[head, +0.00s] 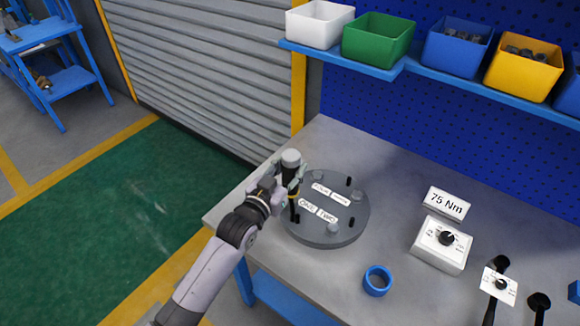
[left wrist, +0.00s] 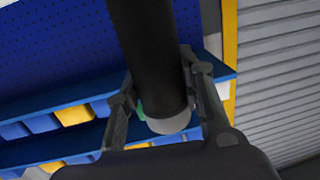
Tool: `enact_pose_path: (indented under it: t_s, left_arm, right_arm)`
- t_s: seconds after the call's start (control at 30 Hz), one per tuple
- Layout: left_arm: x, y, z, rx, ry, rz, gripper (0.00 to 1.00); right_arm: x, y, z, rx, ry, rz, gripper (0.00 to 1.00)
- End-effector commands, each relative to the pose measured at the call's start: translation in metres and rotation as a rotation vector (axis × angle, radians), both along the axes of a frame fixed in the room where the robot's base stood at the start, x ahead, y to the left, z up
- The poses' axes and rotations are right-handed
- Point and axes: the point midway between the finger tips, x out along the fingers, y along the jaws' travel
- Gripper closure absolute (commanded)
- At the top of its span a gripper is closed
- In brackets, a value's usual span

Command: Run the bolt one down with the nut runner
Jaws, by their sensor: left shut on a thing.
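My left gripper (head: 289,180) is shut on the nut runner (head: 291,158), a dark upright cylinder with a pale grey cap. In the left wrist view the runner (left wrist: 152,50) stands between the two fingers (left wrist: 165,108). The grey round flanged shell (head: 320,240) lies on the bench. The runner's thin lower end comes down over the shell's left side, beside the label ONE (head: 306,205). Bolt one is hidden or too small to tell there; whether the runner touches it, I cannot tell. A bolt head (head: 333,228) shows near the label TWO (head: 327,215). My right gripper is not in view.
A blue ring (head: 377,281) lies in front of the shell. A white dial box (head: 441,245) and a 75 Nm sign (head: 447,203) stand to the right. Black-handled items (head: 538,301) stand at the lower right. Bins line the blue shelf (head: 340,61) behind.

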Motion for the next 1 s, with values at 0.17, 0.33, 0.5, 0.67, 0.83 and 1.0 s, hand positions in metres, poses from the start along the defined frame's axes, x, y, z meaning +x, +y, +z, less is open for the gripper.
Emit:
enact_pose_path:
  t_s: [0.17,0.33,0.5,0.67,0.83,1.0]
  left_arm:
    - [-0.0016,-0.0028,-0.0017,-0.005,0.006,-0.005,1.0]
    - [-0.0018,-0.0029,-0.0026,-0.004,0.008,-0.005,1.0]
    - [-0.002,-0.003,-0.0034,-0.003,0.009,-0.005,1.0]
    - [-0.0022,-0.003,-0.0042,-0.003,0.011,-0.006,1.0]
    - [-0.0023,-0.0028,-0.0038,-0.002,0.011,-0.005,1.0]
    - [-0.0024,-0.0028,0.0035,-0.003,0.012,-0.005,1.0]
  right_arm:
    - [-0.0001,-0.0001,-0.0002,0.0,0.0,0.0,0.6]
    - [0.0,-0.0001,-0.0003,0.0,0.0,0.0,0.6]
    - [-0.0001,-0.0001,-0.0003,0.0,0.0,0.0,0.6]
    - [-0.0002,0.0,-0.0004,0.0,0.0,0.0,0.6]
    - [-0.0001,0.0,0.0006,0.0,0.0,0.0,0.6]
    - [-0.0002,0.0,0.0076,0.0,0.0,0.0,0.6]
